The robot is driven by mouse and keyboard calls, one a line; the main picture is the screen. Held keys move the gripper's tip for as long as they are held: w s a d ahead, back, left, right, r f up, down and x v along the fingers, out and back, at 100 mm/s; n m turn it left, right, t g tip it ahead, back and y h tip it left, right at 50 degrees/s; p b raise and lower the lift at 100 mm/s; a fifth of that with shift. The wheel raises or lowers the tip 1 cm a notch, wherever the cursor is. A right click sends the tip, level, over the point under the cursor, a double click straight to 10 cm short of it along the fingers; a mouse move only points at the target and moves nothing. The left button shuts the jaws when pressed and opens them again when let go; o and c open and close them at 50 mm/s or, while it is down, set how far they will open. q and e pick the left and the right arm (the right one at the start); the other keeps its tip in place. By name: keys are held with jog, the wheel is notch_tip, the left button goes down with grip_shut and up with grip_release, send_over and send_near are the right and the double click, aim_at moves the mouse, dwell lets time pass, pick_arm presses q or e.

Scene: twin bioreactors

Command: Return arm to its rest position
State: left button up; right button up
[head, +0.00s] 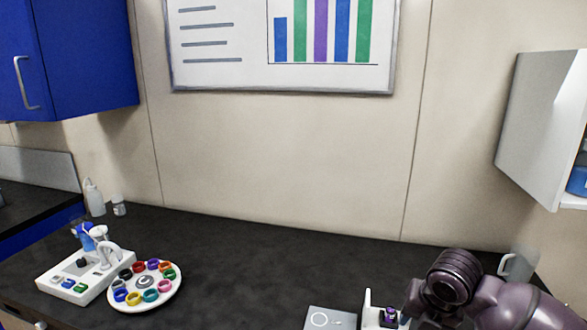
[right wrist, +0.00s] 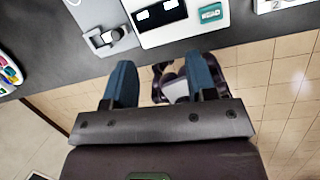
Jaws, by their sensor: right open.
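My right arm (head: 470,292) comes into the lower right of the head view, over the right part of the dark counter (head: 235,270). Its gripper is hidden or out of frame there. In the right wrist view my right gripper (right wrist: 160,67) is open, its two blue fingers apart with nothing held between them. The fingers hang just off the front edge of the counter, with tiled floor below. My left gripper is not in view.
A white device with a display (right wrist: 180,22) and a small grey holder (right wrist: 110,40) stand near the counter edge by the fingers. A round rack of coloured rings (head: 146,287) and a white instrument (head: 65,279) stand at left. The middle back counter is clear.

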jog(key=w+a+r+m+t+y, duration=0.35)
jog(key=w+m+t, duration=0.35)
jog(key=m, duration=0.5)
pick_arm(q)
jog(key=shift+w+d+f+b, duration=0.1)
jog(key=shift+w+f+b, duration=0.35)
jog(key=shift+b, duration=0.7)
pick_arm(e)
jog(key=s+d+f+m+h, duration=0.2)
jog(key=s+d+f+m, duration=0.1)
jog(key=s+f+m, duration=0.6)
jog(key=s+d+f+m+t+h, duration=0.1)
jog(key=s+f+m, duration=0.7)
jog(key=s+f, duration=0.9)
jog(key=shift+s+d+f+m+h, duration=0.15)
jog(key=shift+s+d+m+h, duration=0.25)
jog(key=shift+s+d+h, duration=0.45)
jog(key=shift+s+d, duration=0.1)
jog(key=shift+d, duration=0.2)
jog(key=shift+c, duration=0.5)
